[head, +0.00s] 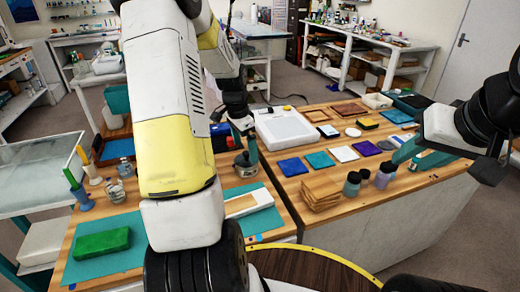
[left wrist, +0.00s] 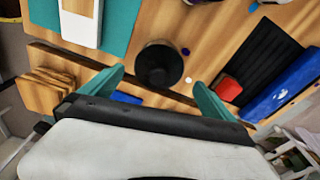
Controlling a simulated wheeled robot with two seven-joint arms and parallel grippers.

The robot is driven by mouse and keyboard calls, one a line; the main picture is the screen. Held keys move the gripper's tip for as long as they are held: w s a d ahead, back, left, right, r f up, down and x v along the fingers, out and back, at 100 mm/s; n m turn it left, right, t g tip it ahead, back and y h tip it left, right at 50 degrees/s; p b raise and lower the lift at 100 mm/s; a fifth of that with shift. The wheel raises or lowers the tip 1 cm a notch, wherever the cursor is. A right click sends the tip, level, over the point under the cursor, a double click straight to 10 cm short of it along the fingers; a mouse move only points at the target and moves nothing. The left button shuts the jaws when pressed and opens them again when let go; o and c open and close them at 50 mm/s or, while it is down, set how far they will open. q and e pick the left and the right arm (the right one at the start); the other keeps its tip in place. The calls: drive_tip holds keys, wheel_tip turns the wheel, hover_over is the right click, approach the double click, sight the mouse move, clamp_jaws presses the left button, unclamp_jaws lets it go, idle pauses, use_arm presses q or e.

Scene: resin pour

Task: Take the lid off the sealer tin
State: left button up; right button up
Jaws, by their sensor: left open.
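The sealer tin (head: 246,166) appears as a dark round can on the wooden bench, just right of my left arm in the head view. In the left wrist view, the dark round tin (left wrist: 159,50) shows from above, with a dark raised round part, seemingly its lid (left wrist: 158,68), on top. My left gripper (head: 243,142) is at the tin, its teal fingers spread. In the left wrist view my left gripper (left wrist: 159,76) has one finger on each side of the tin's outline. Contact cannot be told. My right gripper (head: 405,158) has its fingers apart, near the bottles at the right.
A blue box (head: 221,134) with a red item stands close behind the tin; the blue thing also shows in the left wrist view (left wrist: 285,95). Stacked wooden squares (head: 320,190) and small bottles (head: 384,175) stand right. A green block (head: 102,243) lies front left.

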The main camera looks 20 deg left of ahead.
sight(246, 153)
use_arm(q)
drive_tip(key=f, duration=0.3)
drive_tip(key=shift+w+d+f, duration=0.15)
drive_tip(key=shift+d, duration=0.15)
drive_tip(key=shift+c, duration=0.2)
drive_tip(key=c, duration=1.3)
